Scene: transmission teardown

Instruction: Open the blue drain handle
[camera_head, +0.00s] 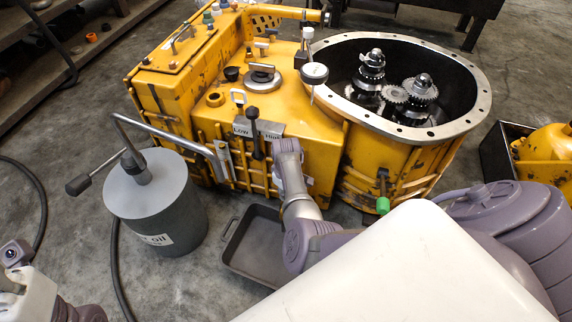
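The yellow transmission housing (325,125) stands on the floor in the middle. I cannot make out a blue drain handle on its front side. My arm crosses the housing's front and hides part of it.
A black drip tray (262,250) lies on the floor before the housing, partly behind my arm. A grey oil canister (160,205) with a pump handle stands left of it. A dark hose (117,270) runs along the floor. A black crate (497,157) with yellow parts stands at right.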

